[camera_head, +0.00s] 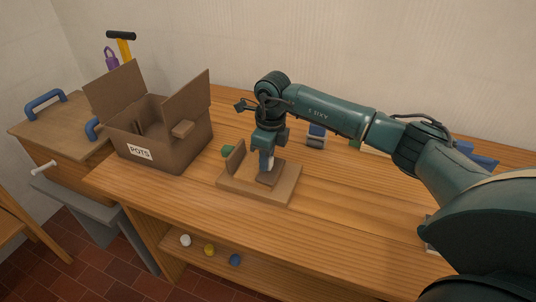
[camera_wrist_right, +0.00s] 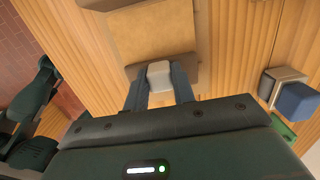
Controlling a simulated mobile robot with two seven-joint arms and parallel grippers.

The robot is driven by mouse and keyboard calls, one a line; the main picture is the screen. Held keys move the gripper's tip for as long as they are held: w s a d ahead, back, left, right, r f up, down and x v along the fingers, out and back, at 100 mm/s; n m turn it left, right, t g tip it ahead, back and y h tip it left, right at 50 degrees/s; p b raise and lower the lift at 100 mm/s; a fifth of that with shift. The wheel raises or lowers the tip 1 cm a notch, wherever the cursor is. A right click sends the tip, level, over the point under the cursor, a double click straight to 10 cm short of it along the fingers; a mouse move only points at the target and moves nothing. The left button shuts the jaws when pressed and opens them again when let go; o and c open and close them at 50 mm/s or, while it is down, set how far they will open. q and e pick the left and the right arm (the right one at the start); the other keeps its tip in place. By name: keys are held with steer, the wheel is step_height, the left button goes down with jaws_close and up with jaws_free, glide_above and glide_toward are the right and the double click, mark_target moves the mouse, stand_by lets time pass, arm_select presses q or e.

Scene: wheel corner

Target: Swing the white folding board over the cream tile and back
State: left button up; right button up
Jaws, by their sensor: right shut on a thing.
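My right gripper (camera_head: 267,166) points down over a wooden base (camera_head: 284,190) on the bench. Its fingers (camera_wrist_right: 160,88) are shut on a small white block (camera_wrist_right: 160,75). The block stands at a flat brown piece (camera_wrist_right: 190,70) on the base; this piece also shows in the head view (camera_head: 270,180). A brown upright panel (camera_head: 236,158) stands at the left of the base. A tan square surface (camera_wrist_right: 150,35) lies beyond the block in the wrist view. I cannot tell which part is the folding board or the cream tile. My left gripper is not in view.
An open cardboard box (camera_head: 170,150) labelled POTS stands left of the base. A small green thing (camera_head: 228,151) lies behind the upright panel. The bench front (camera_head: 330,235) is clear.

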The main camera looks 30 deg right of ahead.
mark_target(270, 159)
stand_by(0.3)
steer(key=o, duration=1)
steer(key=r, duration=1.3)
steer(key=shift+s+d+b, duration=0.3)
steer(key=shift+s+b, duration=0.1)
